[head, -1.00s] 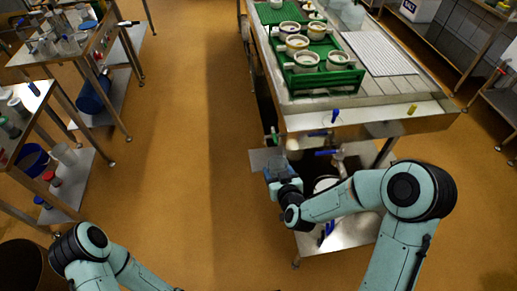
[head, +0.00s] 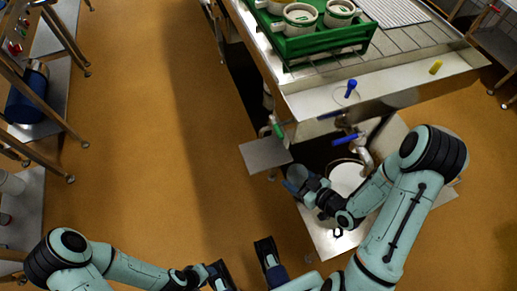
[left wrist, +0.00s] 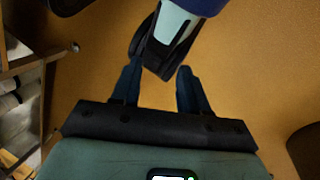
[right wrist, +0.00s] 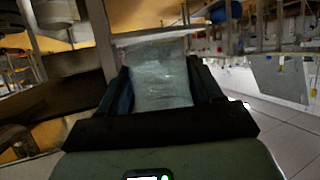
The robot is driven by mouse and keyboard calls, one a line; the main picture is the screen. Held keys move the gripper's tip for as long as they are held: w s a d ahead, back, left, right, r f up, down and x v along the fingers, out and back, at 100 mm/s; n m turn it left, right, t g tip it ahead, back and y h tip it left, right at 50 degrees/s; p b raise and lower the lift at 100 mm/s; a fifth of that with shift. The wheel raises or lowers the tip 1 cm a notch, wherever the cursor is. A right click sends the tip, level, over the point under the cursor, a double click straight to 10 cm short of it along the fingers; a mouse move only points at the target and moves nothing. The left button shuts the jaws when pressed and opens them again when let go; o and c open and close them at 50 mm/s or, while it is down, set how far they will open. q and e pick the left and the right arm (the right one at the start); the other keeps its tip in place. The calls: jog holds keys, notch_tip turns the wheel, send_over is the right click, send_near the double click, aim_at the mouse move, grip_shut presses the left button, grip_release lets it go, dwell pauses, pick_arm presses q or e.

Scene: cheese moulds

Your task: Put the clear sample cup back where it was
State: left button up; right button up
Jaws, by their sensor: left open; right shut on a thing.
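The clear sample cup (head: 296,175) is in my right gripper (head: 308,186), below the front edge of the steel table and just right of a small grey plate (head: 262,154). In the right wrist view the see-through cup (right wrist: 162,78) fills the space between the two fingers. My left gripper (head: 222,273) is low in the head view, far from the cup. The left wrist view shows its fingers (left wrist: 157,90) apart with nothing between them.
A white bucket (head: 346,178) stands behind my right forearm on the low steel shelf (head: 322,236). A green crate (head: 318,43) holds cheese moulds. The floor at left centre is clear.

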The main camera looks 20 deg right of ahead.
pick_arm(q)
jog(key=w+a+f+t+y+b, duration=0.1)
jog(key=w+a+f+t+b, duration=0.25)
jog(key=w+f+b, duration=0.45)
pick_arm(e)
jog(key=w+a, duration=0.1)
jog(key=w, duration=0.3)
jog(key=w+a+p, duration=0.1)
jog(key=w, duration=0.2)
jog(key=w+a, duration=0.2)
jog(key=w, duration=0.2)
jog(key=shift+w, duration=0.3)
jog(key=shift+w+a, duration=0.2)
jog(key=shift+w, duration=0.2)
jog(key=w, duration=0.2)
jog(key=w+a+b, duration=0.1)
jog(key=shift+w+a, duration=0.15)
jog(key=shift+w, duration=0.2)
jog(key=shift+s+f, duration=0.2)
jog(key=shift+f, duration=0.55)
jog(key=shift+b, duration=0.3)
pick_arm(q)
jog(key=s+a+f+n+g, duration=0.1)
jog(key=s+a+f+g, duration=0.1)
jog(key=s+f, duration=0.2)
jog(key=shift+s+f+g, duration=0.2)
jog(key=shift+s+g, duration=0.1)
jog(key=shift+g, duration=0.05)
